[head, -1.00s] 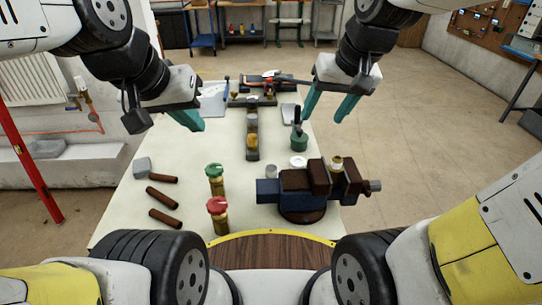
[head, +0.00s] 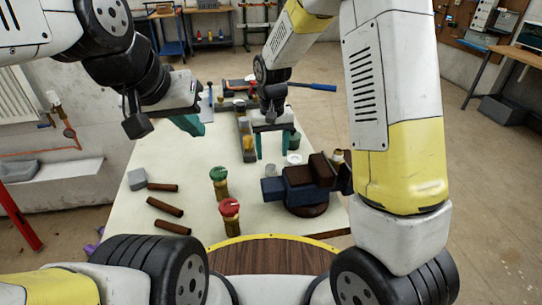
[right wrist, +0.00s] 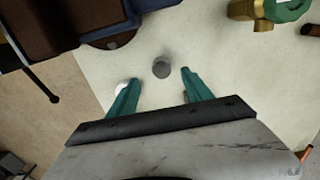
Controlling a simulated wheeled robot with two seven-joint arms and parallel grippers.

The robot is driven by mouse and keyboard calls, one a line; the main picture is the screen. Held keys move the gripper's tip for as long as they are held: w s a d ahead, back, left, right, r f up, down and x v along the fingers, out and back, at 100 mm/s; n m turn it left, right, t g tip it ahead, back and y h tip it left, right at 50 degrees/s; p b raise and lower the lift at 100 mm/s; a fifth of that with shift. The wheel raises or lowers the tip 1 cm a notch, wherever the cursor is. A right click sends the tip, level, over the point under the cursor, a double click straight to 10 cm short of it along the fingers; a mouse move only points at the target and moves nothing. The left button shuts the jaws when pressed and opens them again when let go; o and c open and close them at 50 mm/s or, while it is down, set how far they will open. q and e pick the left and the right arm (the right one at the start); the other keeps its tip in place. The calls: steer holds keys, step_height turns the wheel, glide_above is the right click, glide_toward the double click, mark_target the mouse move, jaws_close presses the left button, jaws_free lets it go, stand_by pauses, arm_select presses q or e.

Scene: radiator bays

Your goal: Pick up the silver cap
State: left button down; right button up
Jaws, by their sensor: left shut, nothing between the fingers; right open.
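The silver cap (right wrist: 162,68) is a small round grey piece on the pale table, just beyond and between the fingertips of my right gripper (right wrist: 160,78) in the right wrist view. In the head view the cap (head: 271,170) is small, left of the white ring (head: 293,159) and behind the vise. My right gripper (head: 272,155) points down above it, open and empty, apparently not touching it. My left gripper (head: 190,125) is shut and empty over the table's left back part.
The blue and brown vise (head: 305,188) stands close in front of the cap. A green-topped valve (head: 219,180) and a red-topped valve (head: 229,212) stand to the left. Several brown pipes (head: 164,207) lie further left, beside clear table.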

mark_target(271, 167)
step_height(271, 167, down, 7)
steer(key=shift+w+a+r, duration=0.15)
jaws_close()
stand_by(0.4)
